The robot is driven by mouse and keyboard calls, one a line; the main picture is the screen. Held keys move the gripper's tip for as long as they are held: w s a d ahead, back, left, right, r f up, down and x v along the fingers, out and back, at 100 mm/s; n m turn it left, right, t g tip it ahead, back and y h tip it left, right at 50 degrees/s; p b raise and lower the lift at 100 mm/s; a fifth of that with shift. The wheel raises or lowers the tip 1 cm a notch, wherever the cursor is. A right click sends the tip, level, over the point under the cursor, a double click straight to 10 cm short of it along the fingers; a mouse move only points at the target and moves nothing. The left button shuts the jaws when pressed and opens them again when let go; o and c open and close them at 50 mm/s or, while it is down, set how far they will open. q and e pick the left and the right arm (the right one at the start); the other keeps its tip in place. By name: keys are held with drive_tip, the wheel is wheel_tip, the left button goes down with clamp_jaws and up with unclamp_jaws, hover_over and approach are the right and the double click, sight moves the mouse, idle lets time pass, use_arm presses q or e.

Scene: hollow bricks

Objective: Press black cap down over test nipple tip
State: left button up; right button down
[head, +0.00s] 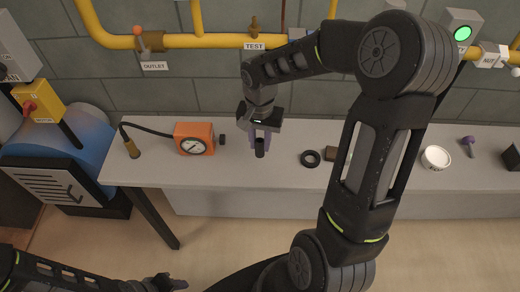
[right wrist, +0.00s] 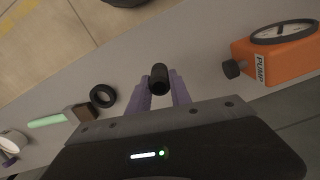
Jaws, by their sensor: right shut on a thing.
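My right gripper (head: 262,141), with purple fingers, is shut on the black cap (head: 260,149) and holds it over the grey bench. In the right wrist view the black cap (right wrist: 159,77) sits between the two fingertips, its round end showing. The brass test nipple (head: 254,28) is on the yellow pipe at the back wall, just above the TEST label (head: 254,46). The cap is well apart from the nipple. Whether the nipple's tip is bare is too small to tell. My left gripper (head: 172,283) is low at the bottom left, its fingers small and dark.
An orange pump box with gauge (head: 194,139) stands left of the right gripper, with a hose to a brass fitting (head: 133,149). A black ring (head: 311,158), a white bowl (head: 435,158) and a purple object (head: 468,144) lie to the right. The yellow pipe (head: 200,41) crosses the wall.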

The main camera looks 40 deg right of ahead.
sight(260, 140)
wheel_tip(260, 140, up, 6)
drive_tip(key=shift+f, duration=0.2)
drive_tip(key=shift+s, duration=0.1)
idle(0.7)
